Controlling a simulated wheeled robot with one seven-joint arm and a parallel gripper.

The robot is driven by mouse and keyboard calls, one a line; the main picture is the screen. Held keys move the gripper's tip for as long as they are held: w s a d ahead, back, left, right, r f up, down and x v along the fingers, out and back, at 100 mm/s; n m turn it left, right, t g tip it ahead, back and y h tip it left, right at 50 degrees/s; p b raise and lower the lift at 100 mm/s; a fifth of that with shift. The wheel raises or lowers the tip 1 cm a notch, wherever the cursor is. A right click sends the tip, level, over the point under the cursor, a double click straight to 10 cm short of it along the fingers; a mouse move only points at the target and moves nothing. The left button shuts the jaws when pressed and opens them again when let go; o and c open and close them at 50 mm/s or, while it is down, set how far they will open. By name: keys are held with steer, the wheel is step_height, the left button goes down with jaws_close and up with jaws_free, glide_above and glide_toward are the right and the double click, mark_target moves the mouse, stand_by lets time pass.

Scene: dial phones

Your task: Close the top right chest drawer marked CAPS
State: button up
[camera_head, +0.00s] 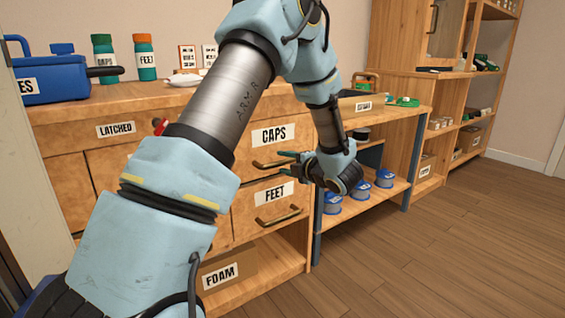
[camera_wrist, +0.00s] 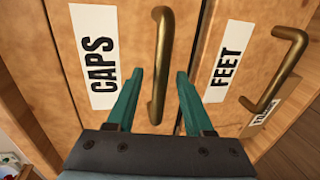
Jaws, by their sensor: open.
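The CAPS drawer (camera_head: 247,150) is a wooden front with a white label and a brass bar handle, at the upper right of the chest. How far it stands out is hard to tell in the head view. My gripper (camera_head: 281,163) is at its handle, with teal fingers pointing at the front. In the wrist view, the CAPS drawer handle (camera_wrist: 159,65) lies between the two open fingers of my gripper (camera_wrist: 160,73). I see no clear grip on it. My arm hides part of the chest.
The FEET drawer (camera_head: 247,212), with its own brass handle, is directly below. An open shelf with blue spools (camera_head: 384,178) stands right of the chest. A FOAM box (camera_head: 226,273) sits in the lower compartment. The wooden floor at front right is clear.

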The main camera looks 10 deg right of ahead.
steer(key=p+v, duration=0.1)
steer(key=v, duration=0.8)
steer(key=shift+s+p, duration=0.2)
steer(key=shift+p, duration=0.1)
steer(key=shift+d+r, duration=0.1)
